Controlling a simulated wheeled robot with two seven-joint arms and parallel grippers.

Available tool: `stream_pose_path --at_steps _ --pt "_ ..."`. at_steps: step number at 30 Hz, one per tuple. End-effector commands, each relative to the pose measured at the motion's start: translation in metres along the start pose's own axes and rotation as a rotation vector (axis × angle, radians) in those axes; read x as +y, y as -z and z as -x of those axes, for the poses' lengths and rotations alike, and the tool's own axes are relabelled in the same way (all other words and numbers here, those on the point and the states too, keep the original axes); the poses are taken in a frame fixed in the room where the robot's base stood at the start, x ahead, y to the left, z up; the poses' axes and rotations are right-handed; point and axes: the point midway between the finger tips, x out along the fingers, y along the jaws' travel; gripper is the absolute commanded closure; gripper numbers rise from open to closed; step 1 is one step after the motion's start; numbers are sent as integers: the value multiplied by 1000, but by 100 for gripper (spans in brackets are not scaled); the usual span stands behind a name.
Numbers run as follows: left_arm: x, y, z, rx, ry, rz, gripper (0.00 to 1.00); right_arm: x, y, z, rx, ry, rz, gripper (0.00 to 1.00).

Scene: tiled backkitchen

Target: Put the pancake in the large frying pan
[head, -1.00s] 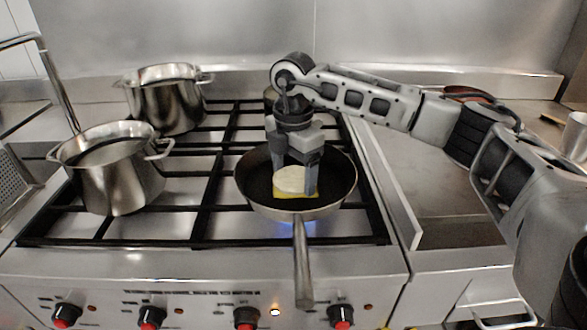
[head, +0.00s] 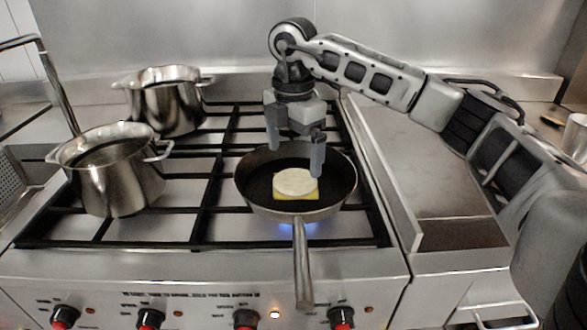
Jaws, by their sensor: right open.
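The pancake (head: 296,182) is a pale round disc in the large frying pan (head: 249,193). It lies on top of something yellow and square (head: 284,194) that pokes out at its front edge. The dark pan sits on the stove with its handle pointing to the front, and a blue flame shows under it. My right gripper (head: 296,160) is above the pan, open and empty, with its fingers pointing down. Its fingers are above and behind the pancake and look clear of it. My left gripper is not in view.
Two steel pots stand on the left of the stove, one in front (head: 112,185) and one behind (head: 165,108). A steel counter (head: 440,200) lies to the right, with a cup (head: 576,135) at its far right.

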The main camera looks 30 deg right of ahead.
Motion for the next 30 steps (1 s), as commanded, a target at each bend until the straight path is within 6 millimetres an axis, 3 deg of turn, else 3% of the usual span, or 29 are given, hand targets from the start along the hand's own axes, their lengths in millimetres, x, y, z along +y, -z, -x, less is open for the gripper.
stream_pose_path --at_steps 6,11,30 --pt "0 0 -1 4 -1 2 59 1 0 44 1 -2 0 1" --pt "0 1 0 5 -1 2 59 0 0 62 -1 -1 1 1" --pt "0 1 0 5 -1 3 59 0 0 66 0 1 0 1"
